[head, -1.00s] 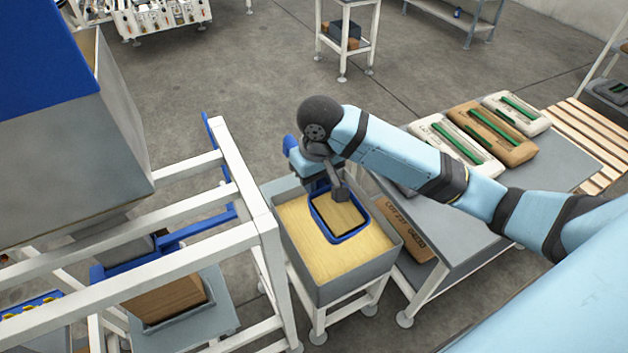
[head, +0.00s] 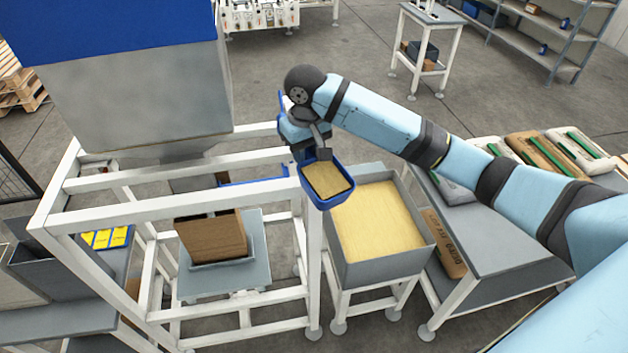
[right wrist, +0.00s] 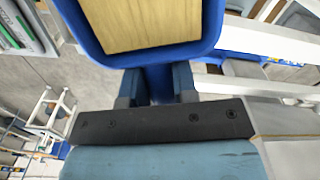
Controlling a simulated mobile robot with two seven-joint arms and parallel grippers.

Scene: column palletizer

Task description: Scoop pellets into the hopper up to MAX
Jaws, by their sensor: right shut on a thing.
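My right gripper (head: 312,143) is shut on the blue scoop (head: 327,203), which holds pale yellow pellets (head: 327,179). The scoop hangs above the left edge of the grey pellet bin (head: 378,273), near the white frame. In the right wrist view the scoop (right wrist: 150,55) fills the top, with the fingers (right wrist: 157,85) at its handle. The bin holds a bed of yellow pellets (head: 378,222). The grey hopper (head: 135,100) with a blue upper part stands at the left; its inside and any MAX mark are hidden. My left gripper is not in view.
White frame rails (head: 180,207) run between the bin and the hopper. A cardboard box (head: 213,240) stands on a platform under the hopper. A grey table (head: 495,235) at the right carries sacks (head: 540,150). A small white stand (head: 425,45) is behind.

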